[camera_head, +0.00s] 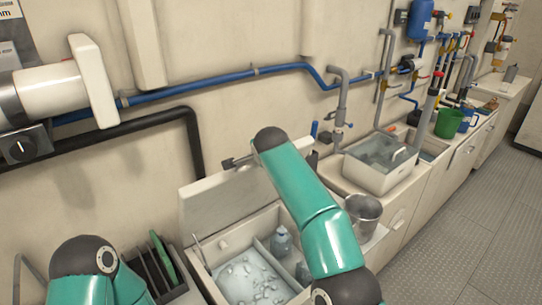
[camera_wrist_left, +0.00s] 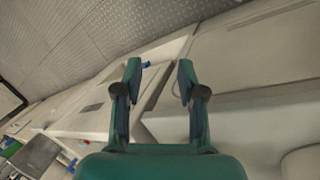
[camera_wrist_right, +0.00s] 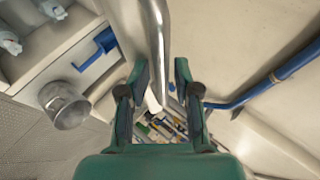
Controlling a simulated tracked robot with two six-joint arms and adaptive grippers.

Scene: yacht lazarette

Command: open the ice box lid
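The ice box (camera_head: 205,256) is at lower centre in the head view, with ice and bottles (camera_head: 282,240) visible inside. Its pale lid (camera_head: 222,203) stands raised at the back of the box, on the wall side. A grey bar (camera_head: 236,162) shows at the lid's upper edge. My right arm crosses in front of the lid and hides part of it and its own gripper. In the right wrist view, my right gripper (camera_wrist_right: 161,85) is open; a metal bar (camera_wrist_right: 154,35) runs in line between its fingers, contact unclear. My left gripper (camera_wrist_left: 160,80) is open and empty.
A metal bucket (camera_head: 363,213) and a sink-like white basin (camera_head: 380,165) stand right of the ice box. A blue pipe (camera_head: 200,81) and a grey standpipe (camera_head: 341,95) run along the wall. A rack (camera_head: 155,268) is left of the box. The floor (camera_head: 465,215) at right is clear.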

